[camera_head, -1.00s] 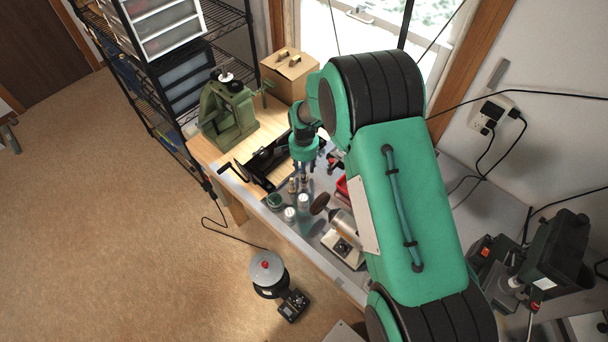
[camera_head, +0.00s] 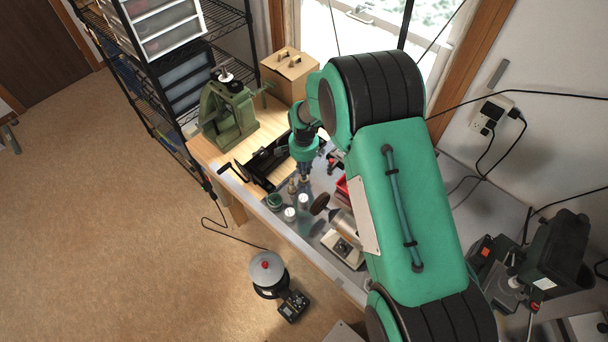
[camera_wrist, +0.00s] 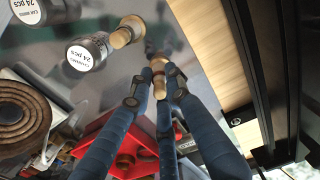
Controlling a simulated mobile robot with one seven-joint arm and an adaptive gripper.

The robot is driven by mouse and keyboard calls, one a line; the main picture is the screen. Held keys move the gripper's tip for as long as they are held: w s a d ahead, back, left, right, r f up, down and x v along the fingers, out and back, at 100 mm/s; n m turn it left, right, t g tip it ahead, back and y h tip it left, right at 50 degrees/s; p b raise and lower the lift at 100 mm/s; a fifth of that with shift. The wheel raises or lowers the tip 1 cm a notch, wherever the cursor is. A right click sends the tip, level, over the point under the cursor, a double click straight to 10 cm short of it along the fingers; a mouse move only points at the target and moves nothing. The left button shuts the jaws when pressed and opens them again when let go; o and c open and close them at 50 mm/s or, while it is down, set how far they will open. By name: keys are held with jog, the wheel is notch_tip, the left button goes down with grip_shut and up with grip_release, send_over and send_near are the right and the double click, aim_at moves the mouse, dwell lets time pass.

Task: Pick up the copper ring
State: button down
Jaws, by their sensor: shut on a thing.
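My gripper (camera_wrist: 158,82) has blue fingers with dark tips, drawn together around a small copper-coloured piece, which I take as the copper ring (camera_wrist: 158,66). The fingers partly cover it, and its hole does not show. It is close above the grey bench top, and I cannot tell whether it touches it. In the head view my gripper (camera_head: 304,178) points down over the bench, and the piece is too small to make out there.
A brass-coloured knobbed piece (camera_wrist: 127,30) stands beside a white-lidded jar (camera_wrist: 86,54). A red tray (camera_wrist: 100,145) holds round copper-toned parts. A brown coiled roll (camera_wrist: 20,118) is at left. A black-framed tool (camera_head: 262,166) and a green press (camera_head: 228,118) stand nearby.

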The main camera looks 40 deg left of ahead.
jog(key=shift+r, duration=0.1)
jog(key=shift+r+b, duration=0.55)
jog(key=shift+r, duration=4.4)
